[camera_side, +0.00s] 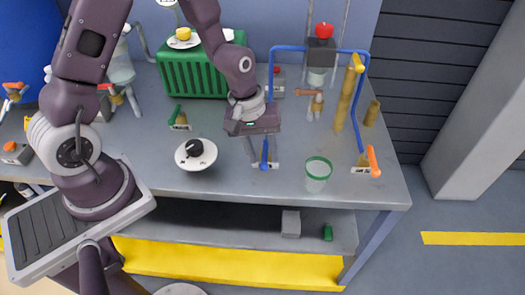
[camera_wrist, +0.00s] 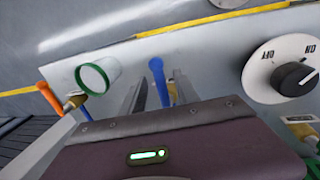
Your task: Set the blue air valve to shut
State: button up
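The blue air valve shows as a blue lever (camera_side: 265,154) near the front of the bench, its rounded end pointing toward the front edge. In the wrist view the blue lever (camera_wrist: 160,82) stands between my two grey fingers, with a visible gap to the left finger. My gripper (camera_side: 260,148) points down over the valve and is open. In the wrist view my gripper (camera_wrist: 158,92) shows its fingers apart on either side of the lever. The valve's body is mostly hidden behind the fingers and palm. I cannot tell whether the right finger touches the lever.
A white dial with a black knob (camera_side: 195,148) sits left of my gripper. A green-rimmed cup (camera_side: 317,174) and an orange-handled valve (camera_side: 374,160) stand to the right.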

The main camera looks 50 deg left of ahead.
grip_shut()
dwell(1.2)
